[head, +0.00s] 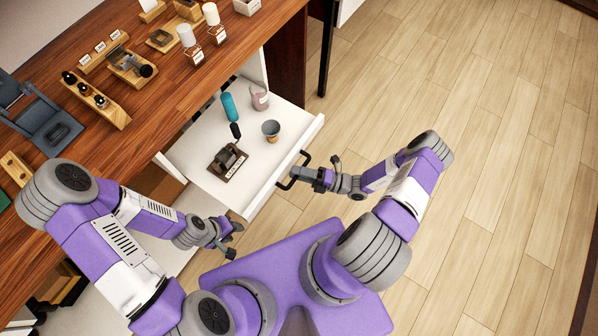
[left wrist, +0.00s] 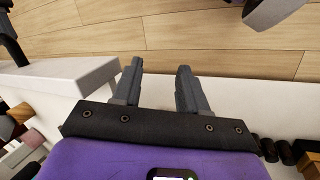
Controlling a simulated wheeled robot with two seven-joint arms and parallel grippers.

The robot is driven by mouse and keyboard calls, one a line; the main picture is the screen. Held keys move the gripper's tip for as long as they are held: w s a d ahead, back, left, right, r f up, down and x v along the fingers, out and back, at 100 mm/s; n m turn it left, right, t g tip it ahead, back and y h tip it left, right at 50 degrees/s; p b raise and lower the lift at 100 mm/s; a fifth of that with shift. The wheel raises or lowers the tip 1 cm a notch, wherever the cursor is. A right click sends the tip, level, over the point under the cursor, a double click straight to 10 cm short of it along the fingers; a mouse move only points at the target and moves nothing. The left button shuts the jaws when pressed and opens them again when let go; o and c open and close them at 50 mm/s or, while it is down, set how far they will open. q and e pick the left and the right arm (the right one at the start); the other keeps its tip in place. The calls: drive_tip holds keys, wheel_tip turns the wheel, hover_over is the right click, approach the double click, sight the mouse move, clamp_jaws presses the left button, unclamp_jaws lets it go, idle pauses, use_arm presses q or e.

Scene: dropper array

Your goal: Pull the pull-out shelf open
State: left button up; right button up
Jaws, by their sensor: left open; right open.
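The white pull-out shelf (head: 255,177) stands out from under the wooden table, with its tray surface showing. A dark bar handle (head: 293,171) is on its front face. My right gripper (head: 322,170) is at the handle, with its fingers open; whether they touch or go around the bar I cannot tell. My left gripper (head: 230,241) is open and empty, low beside the shelf's front left corner. Its two fingers also show apart in the left wrist view (left wrist: 157,90), with a white panel edge (left wrist: 75,78) close by.
On the shelf are a teal-and-black tool (head: 230,110), a grey cup (head: 271,130), a pinkish bottle (head: 261,98) and a dark block on a labelled base (head: 227,160). The wooden table (head: 160,105) carries several racks and bottles. Open wooden floor (head: 460,130) lies to the right.

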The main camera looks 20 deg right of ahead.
drive_tip(key=v, duration=0.7)
drive_tip(key=shift+s+d, duration=0.2)
idle(0.4)
